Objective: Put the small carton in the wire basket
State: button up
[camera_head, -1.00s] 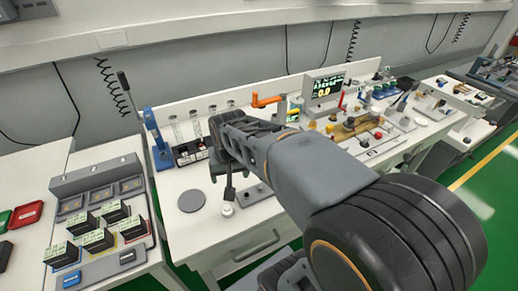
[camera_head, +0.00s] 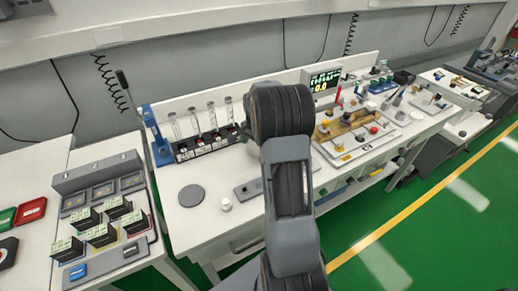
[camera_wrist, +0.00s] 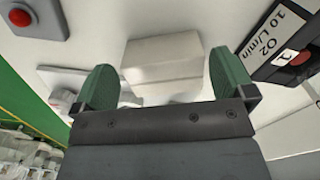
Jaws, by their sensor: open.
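A small plain white carton (camera_wrist: 163,65) lies on a pale surface in the wrist view. My gripper (camera_wrist: 165,88) is open, with one green finger to the left of the carton and one to the right. Gaps show between the carton and both fingers, and nothing is held. The carton's lower part in the picture comes close to the gripper's dark palm bar. In the head view my arm hides the gripper, and I cannot make out the carton there. I cannot make out a wire basket in either view.
In the wrist view, a black panel marked O2 (camera_wrist: 285,45) is close to the right finger; a red button (camera_wrist: 20,18) is at upper left. In the head view, glass tubes (camera_head: 211,116) and a monitor (camera_head: 325,80) line the bench back. A grey disc (camera_head: 192,195) lies in front.

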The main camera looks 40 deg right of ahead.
aim_at(255, 147)
jog(key=shift+f, duration=2.1)
jog(key=shift+c, duration=0.5)
jog(key=c, duration=0.7)
jog(key=shift+o, duration=0.2)
jog(key=shift+r, duration=0.1)
